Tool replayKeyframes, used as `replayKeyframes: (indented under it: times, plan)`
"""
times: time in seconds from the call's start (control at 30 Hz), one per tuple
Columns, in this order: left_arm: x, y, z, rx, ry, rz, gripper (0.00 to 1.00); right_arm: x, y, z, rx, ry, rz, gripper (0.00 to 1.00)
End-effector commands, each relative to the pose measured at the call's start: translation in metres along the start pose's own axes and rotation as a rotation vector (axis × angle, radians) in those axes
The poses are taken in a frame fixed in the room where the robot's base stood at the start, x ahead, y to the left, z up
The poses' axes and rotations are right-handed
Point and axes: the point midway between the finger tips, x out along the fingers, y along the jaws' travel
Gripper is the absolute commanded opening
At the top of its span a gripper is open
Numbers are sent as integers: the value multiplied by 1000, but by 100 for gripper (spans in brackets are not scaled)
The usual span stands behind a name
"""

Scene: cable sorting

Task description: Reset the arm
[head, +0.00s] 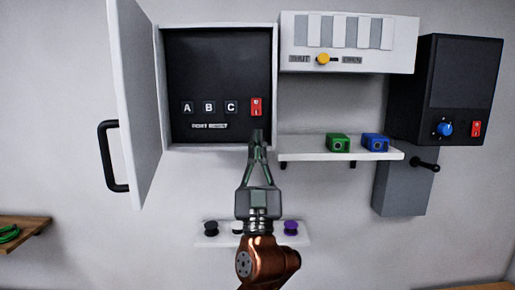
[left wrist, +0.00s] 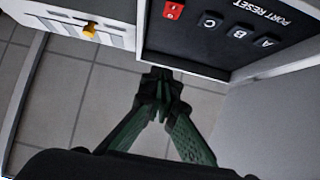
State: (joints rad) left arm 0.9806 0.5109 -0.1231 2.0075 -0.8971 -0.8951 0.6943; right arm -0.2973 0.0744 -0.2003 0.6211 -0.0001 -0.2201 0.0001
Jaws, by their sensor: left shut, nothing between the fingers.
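My left gripper (head: 257,138) is shut and empty. In the head view its fingertips are in front of the lower edge of the open wall cabinet (head: 218,148), just below the red switch (head: 256,106). In the left wrist view the gripper (left wrist: 160,78) points toward the cabinet's edge, and the red switch (left wrist: 173,10) is above the fingertips. I cannot tell whether the fingertips touch the cabinet. The switch sits right of the A, B and C buttons (head: 209,107) on the black panel. My right gripper is not in view.
The white cabinet door (head: 135,90) stands open at left. A shelf (head: 300,143) holds a green block (head: 338,143) and a blue block (head: 375,142). A shutter box (head: 350,60) with a yellow knob and a black box (head: 460,75) hang at right. A lower rack (head: 215,240) holds coloured knobs.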

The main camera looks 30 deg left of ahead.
Motion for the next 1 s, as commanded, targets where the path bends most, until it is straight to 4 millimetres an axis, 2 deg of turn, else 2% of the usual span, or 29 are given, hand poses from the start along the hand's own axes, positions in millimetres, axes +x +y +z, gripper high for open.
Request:
replayKeyframes:
  times: [0.53,0.63,0.67,0.77,0.87,0.9,1.0]
  plan:
    - [-2,0,0,1,-2,0,0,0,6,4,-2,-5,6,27]
    - [-5,1,10,5,-21,5,0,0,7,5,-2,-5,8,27]
    - [-8,2,18,7,-36,8,0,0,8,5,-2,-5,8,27]
    - [-24,4,57,21,-118,29,0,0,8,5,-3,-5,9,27]
    - [-54,6,117,46,-246,61,0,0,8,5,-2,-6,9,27]
    - [-70,6,142,56,-305,75,0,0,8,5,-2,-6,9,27]
    - [-112,3,203,85,-449,111,0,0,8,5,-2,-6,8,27]
